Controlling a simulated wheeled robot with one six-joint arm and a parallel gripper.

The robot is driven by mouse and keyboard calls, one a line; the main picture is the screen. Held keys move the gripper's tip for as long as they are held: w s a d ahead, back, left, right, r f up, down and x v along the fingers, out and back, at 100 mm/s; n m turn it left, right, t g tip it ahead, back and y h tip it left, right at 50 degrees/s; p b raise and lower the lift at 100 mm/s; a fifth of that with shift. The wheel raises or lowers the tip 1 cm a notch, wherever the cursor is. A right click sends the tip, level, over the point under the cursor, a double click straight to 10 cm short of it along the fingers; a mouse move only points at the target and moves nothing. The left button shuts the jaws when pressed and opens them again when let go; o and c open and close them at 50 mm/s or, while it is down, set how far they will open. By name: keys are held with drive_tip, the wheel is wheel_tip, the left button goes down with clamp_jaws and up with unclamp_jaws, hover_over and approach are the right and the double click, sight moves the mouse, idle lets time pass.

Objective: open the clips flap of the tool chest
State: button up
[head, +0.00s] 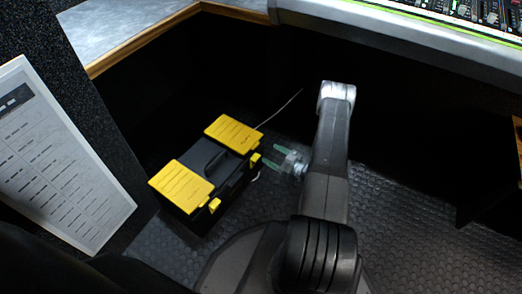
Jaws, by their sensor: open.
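The tool chest (205,222) stands on the floor left of centre, a dark box with a dark carry handle (217,161) in the middle of its top. It has two yellow flaps on top, one at the near left (181,186) and one at the far right (234,134). Both look shut. Which one is the clips flap I cannot tell. Yellow latches (214,205) sit on its right-hand side. My gripper (270,155) is open and appears empty, its greenish fingers pointing left, close to the chest's far right end by the far flap. Contact cannot be told.
A mixing console (420,25) overhangs at the top right, and a grey counter with a wooden edge (140,45) at the top left. A printed sheet (60,160) hangs at the left. Textured floor (410,215) is clear at the right.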

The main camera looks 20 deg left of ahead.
sight(254, 144)
drive_tip(key=w+a+b, duration=0.1)
drive_tip(key=a, duration=0.5)
drive_tip(key=shift+a+b, duration=0.2)
drive_tip(key=shift+b, duration=0.1)
drive_tip(key=c, duration=1.4)
drive_tip(key=shift+r, duration=0.15)
